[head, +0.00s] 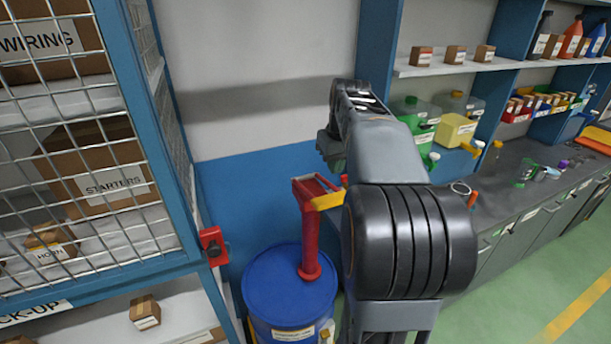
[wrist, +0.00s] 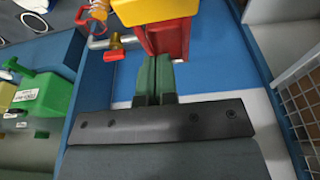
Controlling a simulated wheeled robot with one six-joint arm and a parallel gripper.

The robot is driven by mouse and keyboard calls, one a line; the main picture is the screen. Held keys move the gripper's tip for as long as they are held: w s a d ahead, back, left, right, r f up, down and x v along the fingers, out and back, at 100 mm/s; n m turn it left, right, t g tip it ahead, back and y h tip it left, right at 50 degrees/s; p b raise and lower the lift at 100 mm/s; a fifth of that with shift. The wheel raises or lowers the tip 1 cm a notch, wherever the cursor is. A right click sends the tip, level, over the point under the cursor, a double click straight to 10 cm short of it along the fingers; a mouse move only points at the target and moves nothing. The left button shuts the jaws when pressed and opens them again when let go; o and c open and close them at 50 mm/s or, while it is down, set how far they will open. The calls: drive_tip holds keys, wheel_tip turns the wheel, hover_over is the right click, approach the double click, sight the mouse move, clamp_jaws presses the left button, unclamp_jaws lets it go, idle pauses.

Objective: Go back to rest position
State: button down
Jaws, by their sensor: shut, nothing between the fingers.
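My gripper (wrist: 154,62) shows in the wrist view with its two dark green fingers together and nothing between them. Its tips point toward a red pump with a yellow part (wrist: 170,30); whether they touch it I cannot tell. In the head view my arm rises through the middle and bends over at the top; the fingers are not clearly visible there. The red pump (head: 311,235) stands upright on a blue drum (head: 290,287), just left of my arm.
A blue mesh cage with boxes (head: 85,170) stands close on the left, with a red latch (head: 213,245) on its edge. Green floor (head: 545,290) is clear at lower right.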

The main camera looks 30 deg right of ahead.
drive_tip(key=shift+a, duration=0.1)
drive_tip(key=s+a+f+t+b, duration=0.1)
drive_tip(key=s+a+f, duration=0.3)
drive_tip(key=a, duration=0.2)
drive_tip(key=s+a+f+n+b, duration=0.1)
drive_tip(key=s+a+f+b, duration=0.1)
drive_tip(key=s+a+f, duration=0.2)
drive_tip(key=s+a+f+t+b, duration=0.1)
drive_tip(key=s+a+f, duration=0.3)
drive_tip(key=a, duration=0.6)
wheel_tip(320, 180, down, 2)
drive_tip(key=shift+s+a+f+t, duration=0.2)
drive_tip(key=shift+a+t, duration=0.05)
drive_tip(key=shift+t, duration=0.05)
drive_tip(key=c, duration=1.8)
unclamp_jaws()
